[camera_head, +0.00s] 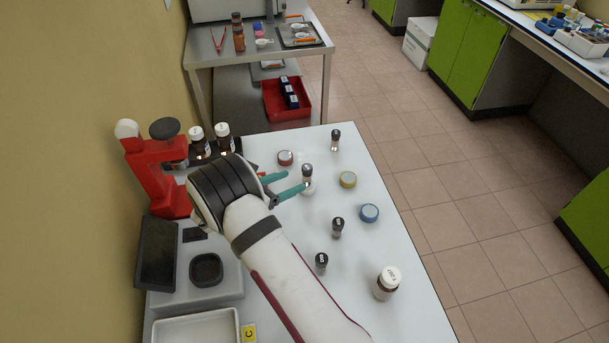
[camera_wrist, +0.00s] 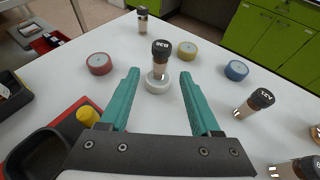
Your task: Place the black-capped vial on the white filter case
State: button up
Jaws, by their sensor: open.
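A black-capped vial (camera_head: 307,171) stands upright on the white filter case (camera_head: 309,188). The wrist view shows the vial (camera_wrist: 160,58) with its base on the top of the white case (camera_wrist: 158,84). My gripper (camera_head: 296,180) is open and holds nothing. In the wrist view its two teal fingers (camera_wrist: 160,74) point toward the vial, one on each side, with visible gaps. Other black-capped vials stand on the table: one at the far end (camera_head: 336,140), one right of my arm (camera_head: 338,227) and one nearer (camera_head: 321,262).
Red (camera_head: 286,158), yellow (camera_head: 348,180) and blue (camera_head: 369,213) filter cases lie around the white one. A white-capped bottle (camera_head: 387,283) stands near the front right. A red stand (camera_head: 160,175) and two bottles are at left. Bare tabletop lies between the cases.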

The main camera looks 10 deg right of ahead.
jog(key=shift+v, duration=0.85)
jog(key=s+d+r+m+g+y, duration=0.2)
jog(key=s+d+r+m+g, duration=0.25)
jog(key=s+r+m, duration=0.45)
jog(key=s+d+r+m+g+y, duration=0.2)
jog(key=s+d+r+m+g, duration=0.25)
jog(key=s+m, duration=0.5)
jog(key=s+a+m+y, duration=0.2)
jog(key=s+m+y, duration=0.1)
jog(key=s, duration=0.3)
jog(key=s+a+r+m+y, duration=0.1)
jog(key=s+a+m+y, duration=0.2)
jog(key=s+m, duration=0.2)
jog(key=s+a+m+t+y, duration=0.1)
jog(key=s+a+m+y, duration=0.2)
jog(key=s, duration=0.4)
jog(key=shift+a+r+m, duration=0.25)
jog(key=shift+r+m, duration=0.1)
jog(key=shift+m, duration=0.1)
